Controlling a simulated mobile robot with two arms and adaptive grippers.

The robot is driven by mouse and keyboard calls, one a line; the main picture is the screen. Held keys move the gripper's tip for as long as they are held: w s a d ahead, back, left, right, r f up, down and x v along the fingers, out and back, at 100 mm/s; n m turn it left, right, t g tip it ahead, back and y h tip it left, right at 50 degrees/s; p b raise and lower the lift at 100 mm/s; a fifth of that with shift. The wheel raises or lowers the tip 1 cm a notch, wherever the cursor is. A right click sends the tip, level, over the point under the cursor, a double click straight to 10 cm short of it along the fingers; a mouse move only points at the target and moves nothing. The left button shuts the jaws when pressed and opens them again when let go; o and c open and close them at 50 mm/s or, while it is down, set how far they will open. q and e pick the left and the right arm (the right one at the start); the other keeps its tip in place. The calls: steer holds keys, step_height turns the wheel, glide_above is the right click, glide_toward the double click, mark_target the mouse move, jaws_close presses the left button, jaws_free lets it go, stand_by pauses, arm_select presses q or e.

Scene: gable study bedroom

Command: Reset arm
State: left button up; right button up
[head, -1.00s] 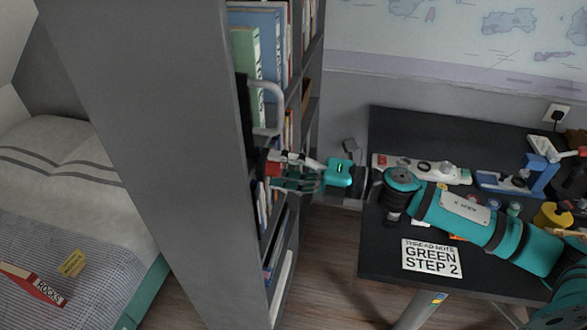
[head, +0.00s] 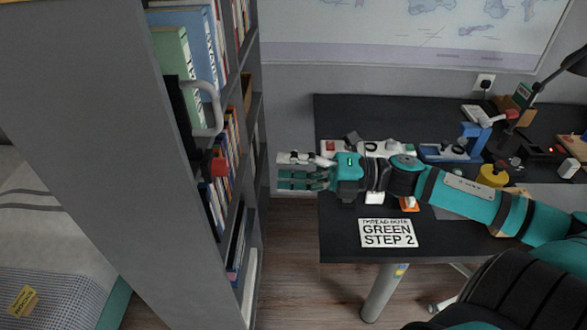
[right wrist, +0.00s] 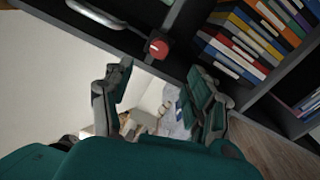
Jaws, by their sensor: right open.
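My right gripper (head: 282,172) is open and empty, reaching left from the desk side toward the bookshelf. Its fingertips are clear of the shelf front in the head view. In the right wrist view, the two spread fingers (right wrist: 163,85) have nothing held between them. My right arm stretches above the desk. A red knob-like part (head: 217,165) and a grey curved handle (head: 210,108) stick out of the shelf front; the red part also shows in the right wrist view (right wrist: 158,46), beyond the fingers. My left gripper is out of view.
The tall grey bookshelf (head: 110,130) with several books stands left of the gripper. The black desk (head: 340,225) on the right carries a "GREEN STEP 2" card (head: 387,233), a blue device (head: 470,140) and a yellow item (head: 493,175). A bed (head: 50,230) is at far left. Floor gap between shelf and desk.

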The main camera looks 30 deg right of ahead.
steer(key=shift+s+d, duration=0.15)
steer(key=shift+d, duration=0.1)
stand_by(0.4)
